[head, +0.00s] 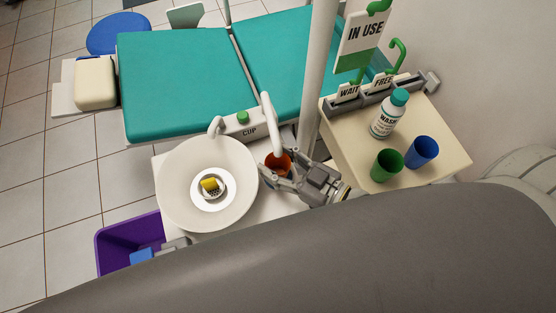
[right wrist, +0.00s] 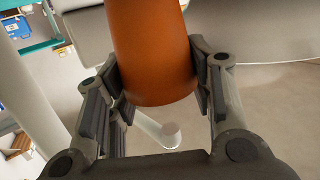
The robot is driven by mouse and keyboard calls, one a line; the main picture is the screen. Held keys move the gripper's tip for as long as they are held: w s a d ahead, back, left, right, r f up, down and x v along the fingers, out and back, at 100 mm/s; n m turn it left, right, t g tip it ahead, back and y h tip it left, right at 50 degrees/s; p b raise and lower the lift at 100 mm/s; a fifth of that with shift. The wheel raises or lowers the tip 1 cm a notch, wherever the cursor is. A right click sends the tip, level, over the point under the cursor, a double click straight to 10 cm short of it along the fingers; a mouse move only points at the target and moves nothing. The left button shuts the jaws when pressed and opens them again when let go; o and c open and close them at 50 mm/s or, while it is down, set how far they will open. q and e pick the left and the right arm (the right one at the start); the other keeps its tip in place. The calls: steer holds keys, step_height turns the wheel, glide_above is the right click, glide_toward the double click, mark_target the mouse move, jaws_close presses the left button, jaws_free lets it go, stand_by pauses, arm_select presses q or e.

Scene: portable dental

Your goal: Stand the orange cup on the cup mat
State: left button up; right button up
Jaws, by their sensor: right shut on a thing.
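The orange cup (head: 277,165) is between the fingers of my right gripper (head: 278,176), beside the white basin and under the curved white spout. In the right wrist view, my right gripper (right wrist: 160,88) is shut on the cup's sides (right wrist: 153,50), near one end of it. I cannot make out a cup mat; the gripper and spout cover part of the surface around the cup. A grey part that looks like my left gripper (head: 175,244) shows at the basin's lower edge, mostly hidden, and its jaws cannot be read.
The white basin (head: 178,170) holds a yellow piece (head: 210,186) at its drain. A green button (head: 243,117) sits by the "CUP" label. A side table (head: 345,155) carries a green cup (head: 387,165), a blue cup (head: 422,152) and a bottle (head: 388,117). A purple bin (head: 108,245) stands lower left.

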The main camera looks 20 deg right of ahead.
steer(key=shift+f, duration=0.15)
steer(key=o, duration=0.8)
steer(key=shift+s+d, duration=0.25)
steer(key=shift+s, duration=0.1)
steer(key=v, duration=1.1)
steer(key=shift+r, duration=0.25)
steer(key=shift+d, duration=0.1)
